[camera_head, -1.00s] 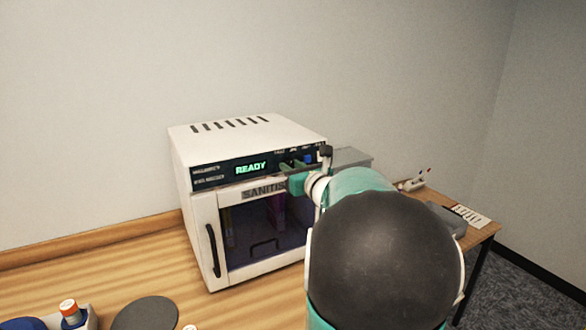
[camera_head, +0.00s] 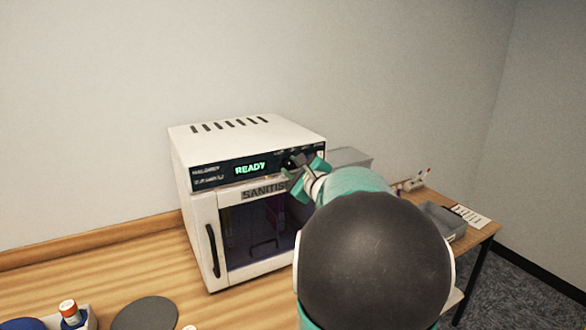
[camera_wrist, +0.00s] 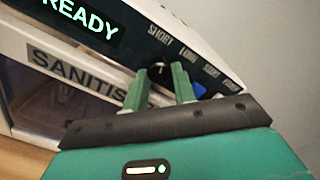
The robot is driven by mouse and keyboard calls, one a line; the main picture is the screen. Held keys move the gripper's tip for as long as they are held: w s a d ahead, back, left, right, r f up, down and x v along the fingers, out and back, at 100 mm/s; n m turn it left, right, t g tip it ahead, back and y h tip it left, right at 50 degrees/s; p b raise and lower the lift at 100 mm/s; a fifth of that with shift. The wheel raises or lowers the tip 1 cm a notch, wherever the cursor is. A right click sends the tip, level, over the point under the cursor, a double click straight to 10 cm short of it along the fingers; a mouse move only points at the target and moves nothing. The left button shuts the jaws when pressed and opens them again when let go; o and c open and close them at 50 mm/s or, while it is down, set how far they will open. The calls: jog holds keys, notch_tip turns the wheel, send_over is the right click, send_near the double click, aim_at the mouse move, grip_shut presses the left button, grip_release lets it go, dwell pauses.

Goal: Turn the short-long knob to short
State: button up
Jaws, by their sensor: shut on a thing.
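The white sanitiser (camera_head: 240,200) stands on the wooden counter with its display reading READY. In the wrist view its dark control panel (camera_wrist: 205,62) shows the labels SHORT and LONG above a black round knob (camera_wrist: 160,72). My gripper (camera_wrist: 161,84) has its two green fingers around this knob, shut on it. A small pale mark shows on the knob, but its exact setting is hard to read. In the head view my gripper (camera_head: 300,172) is at the panel's right part, and my arm and fingers cover most of the knob.
The sanitiser's door has a black handle (camera_head: 213,250) at its left. A grey box (camera_head: 349,158) stands behind my gripper, and a grey tray (camera_head: 443,220) lies on the side table. A dark disc (camera_head: 145,313) lies on the counter at the front.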

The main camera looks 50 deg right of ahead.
jog(key=shift+n, duration=1.1)
jog(key=o, duration=1)
jog(key=shift+a+f, duration=0.1)
